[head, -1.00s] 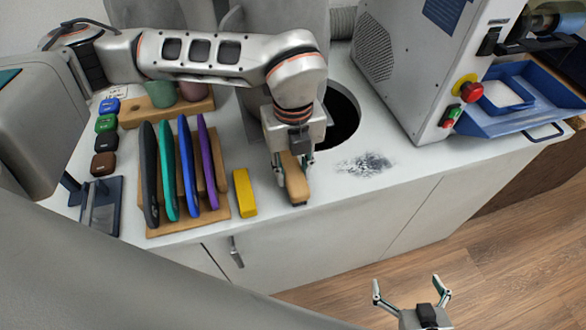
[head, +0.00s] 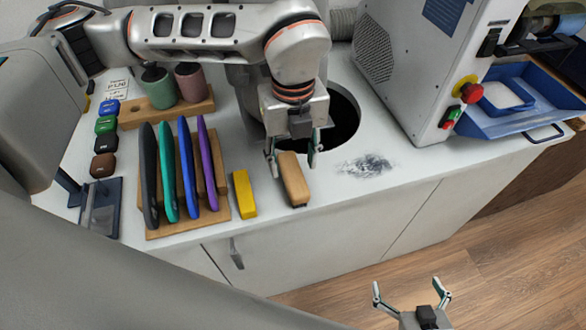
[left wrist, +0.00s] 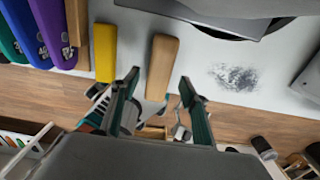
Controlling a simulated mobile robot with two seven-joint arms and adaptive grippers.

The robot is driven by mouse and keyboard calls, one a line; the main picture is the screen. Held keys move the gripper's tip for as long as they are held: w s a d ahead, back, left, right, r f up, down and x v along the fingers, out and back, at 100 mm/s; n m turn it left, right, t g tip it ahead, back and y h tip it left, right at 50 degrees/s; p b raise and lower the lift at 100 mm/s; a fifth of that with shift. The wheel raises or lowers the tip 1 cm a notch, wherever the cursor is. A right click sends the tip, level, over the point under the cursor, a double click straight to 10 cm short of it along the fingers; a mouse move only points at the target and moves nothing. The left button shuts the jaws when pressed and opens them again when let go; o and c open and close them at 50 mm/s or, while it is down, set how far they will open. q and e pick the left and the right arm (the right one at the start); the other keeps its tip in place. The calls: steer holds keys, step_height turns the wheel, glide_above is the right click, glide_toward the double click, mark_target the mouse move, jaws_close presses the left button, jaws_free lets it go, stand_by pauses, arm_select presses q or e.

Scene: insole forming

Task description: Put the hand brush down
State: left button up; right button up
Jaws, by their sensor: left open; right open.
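The hand brush (head: 293,179) has a tan wooden back and lies on the white worktop near its front edge, just right of a yellow block. It also shows in the left wrist view (left wrist: 161,66), beyond the fingertips. My left gripper (head: 293,165) is open, above and behind the brush's far end, with nothing between its fingers; its fingers show in the left wrist view (left wrist: 160,90). The brush's underside is hidden. My right gripper (head: 411,286) is open and empty, low in front of the counter over the wooden floor.
The yellow block (head: 244,194) and a wooden rack (head: 190,229) of coloured insoles stand left of the brush. Dark dust (head: 367,165) lies to its right. A round dark opening (head: 345,125) is behind, and a grey machine (head: 415,75) stands at right.

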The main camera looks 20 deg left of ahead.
mark_target(293, 173)
arm_select(q)
step_height(293, 173, up, 8)
steer(key=shift+f, duration=0.15)
stand_by(0.4)
steer(key=shift+s, duration=0.1)
